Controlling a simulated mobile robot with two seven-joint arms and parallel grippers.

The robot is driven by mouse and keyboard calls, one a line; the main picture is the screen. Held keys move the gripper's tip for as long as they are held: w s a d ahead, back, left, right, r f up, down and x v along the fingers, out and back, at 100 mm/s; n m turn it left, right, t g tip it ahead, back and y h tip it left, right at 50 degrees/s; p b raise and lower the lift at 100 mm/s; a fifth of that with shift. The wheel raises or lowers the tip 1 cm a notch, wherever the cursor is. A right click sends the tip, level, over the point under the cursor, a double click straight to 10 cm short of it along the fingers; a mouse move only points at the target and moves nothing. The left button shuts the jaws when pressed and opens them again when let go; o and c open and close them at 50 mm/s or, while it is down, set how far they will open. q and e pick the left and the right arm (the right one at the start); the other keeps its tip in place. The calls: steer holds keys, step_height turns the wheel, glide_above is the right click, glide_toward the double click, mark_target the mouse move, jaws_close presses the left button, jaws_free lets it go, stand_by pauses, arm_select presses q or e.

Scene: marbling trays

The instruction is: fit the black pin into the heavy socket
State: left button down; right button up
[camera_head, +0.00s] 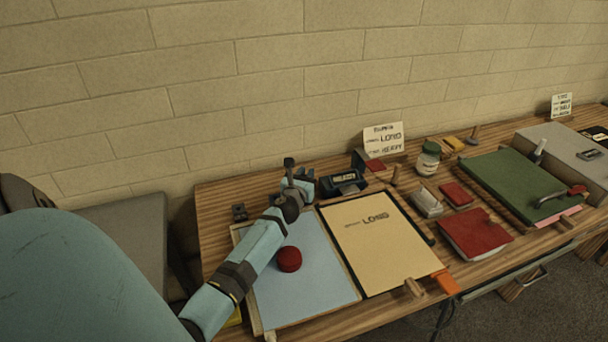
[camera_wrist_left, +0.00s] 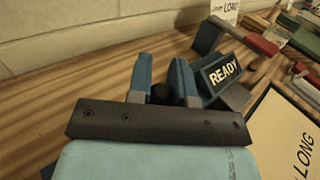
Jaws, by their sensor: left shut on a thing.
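My left gripper (camera_head: 304,179) is over the back part of the table, just left of the dark READY box (camera_head: 343,182). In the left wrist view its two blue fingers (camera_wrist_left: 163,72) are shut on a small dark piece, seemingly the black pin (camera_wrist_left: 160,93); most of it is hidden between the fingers. The READY box also shows in that view (camera_wrist_left: 216,76), close to the right finger. A small dark block (camera_head: 239,212) stands on the table left of the gripper; I cannot tell whether it is the heavy socket. My right gripper is not in view.
A blue tray (camera_head: 312,298) with a red round piece (camera_head: 289,259) lies under my left arm. A tan LONG panel (camera_head: 378,245) adjoins it. Right of these are a jar (camera_head: 428,160), red books (camera_head: 474,234) and a green board (camera_head: 515,182). A block wall stands behind.

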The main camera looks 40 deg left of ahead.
arm_select(q)
steer(key=c, duration=0.9)
jaws_free()
steer(key=shift+c, duration=0.2)
steer(key=v, duration=1.4)
steer(key=shift+a+r, duration=0.1)
steer(key=shift+a, duration=0.05)
